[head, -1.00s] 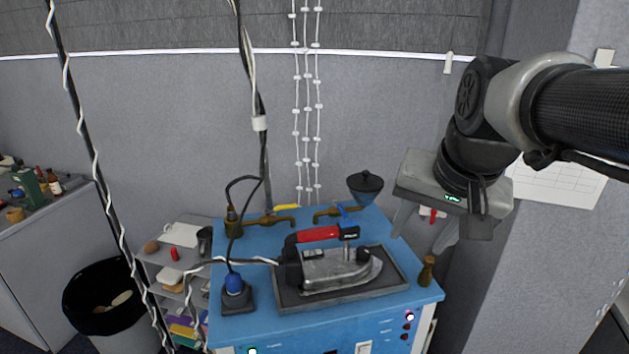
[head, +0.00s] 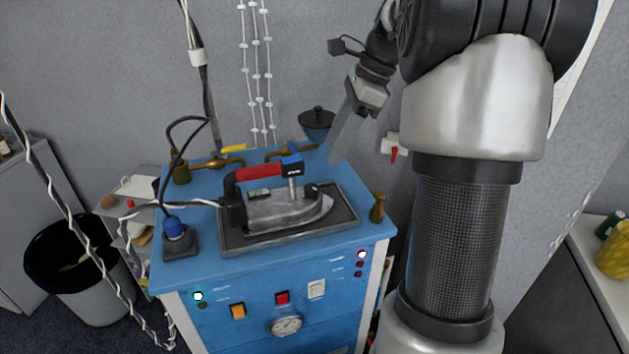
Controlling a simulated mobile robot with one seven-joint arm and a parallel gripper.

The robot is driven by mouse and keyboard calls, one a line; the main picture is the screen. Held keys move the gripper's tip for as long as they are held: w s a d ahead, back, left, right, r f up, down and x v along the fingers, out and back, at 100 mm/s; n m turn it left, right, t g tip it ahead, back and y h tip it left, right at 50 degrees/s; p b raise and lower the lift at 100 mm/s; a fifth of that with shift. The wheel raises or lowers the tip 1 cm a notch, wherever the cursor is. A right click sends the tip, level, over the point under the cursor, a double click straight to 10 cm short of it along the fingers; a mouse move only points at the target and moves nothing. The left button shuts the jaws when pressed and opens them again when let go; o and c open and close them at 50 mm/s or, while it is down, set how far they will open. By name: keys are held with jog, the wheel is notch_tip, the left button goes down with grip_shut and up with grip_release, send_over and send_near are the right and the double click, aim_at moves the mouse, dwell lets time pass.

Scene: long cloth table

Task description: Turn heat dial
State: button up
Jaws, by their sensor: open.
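A steam iron (head: 285,210) with a red handle (head: 258,171) rests on a dark tray (head: 240,243) on top of a blue cabinet (head: 200,270). A blue-topped part (head: 292,161) stands on a metal post at the front of the handle. A small dark round knob (head: 312,191) sits on the iron's body below it. Which of these is the heat dial I cannot tell. A round white gauge (head: 286,326) is on the cabinet front. My gripper (head: 336,157) is open and empty, pointing down behind and right of the iron, apart from it, seen nearly edge-on.
A dark bowl-shaped funnel (head: 317,122) and brass pipes stand at the cabinet's back. A brass fitting (head: 377,207) stands at its right edge. A blue plug (head: 174,229) with cables is at left. Cords hang at left. A black bin (head: 75,265) stands on the floor.

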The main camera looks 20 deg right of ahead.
aim_at(312, 187)
jog(key=x, duration=1)
jog(key=shift+a+f+b, duration=0.1)
jog(key=shift+f+b, duration=0.25)
jog(key=shift+f, duration=0.05)
jog(key=c, duration=1.1)
jog(key=shift+o, duration=0.2)
jog(key=shift+r+p, duration=0.1)
jog(key=shift+p, duration=0.25)
